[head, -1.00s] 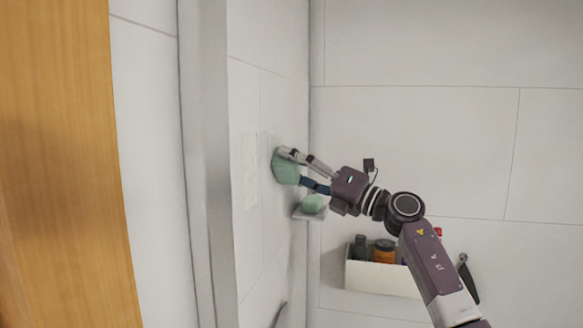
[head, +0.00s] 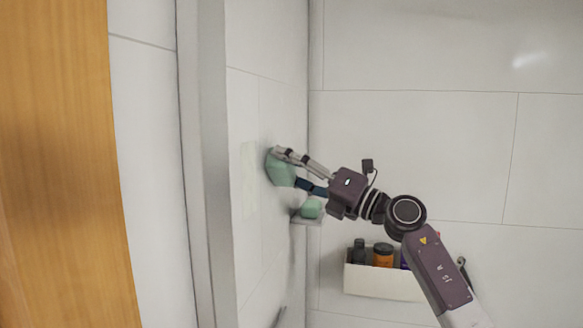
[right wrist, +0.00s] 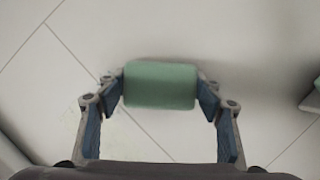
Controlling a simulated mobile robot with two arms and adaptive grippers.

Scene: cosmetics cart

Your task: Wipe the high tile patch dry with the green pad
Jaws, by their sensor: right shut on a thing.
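My right gripper (head: 287,168) is shut on the green pad (head: 280,172) and holds it at the tiled side wall. In the right wrist view the pad (right wrist: 160,84) sits squarely between the two fingers of the gripper (right wrist: 160,88). Whether the pad presses on the tile or is just short of it, I cannot tell. A pale greenish tile patch (head: 249,178) shows on the wall just left of the pad. My left gripper is not in view.
A small shelf (head: 306,220) with a green block (head: 312,208) stands out from the wall below the gripper. A white caddy (head: 385,283) with several bottles hangs on the back wall. A wall edge (head: 203,160) and a wooden panel (head: 62,160) stand at the left.

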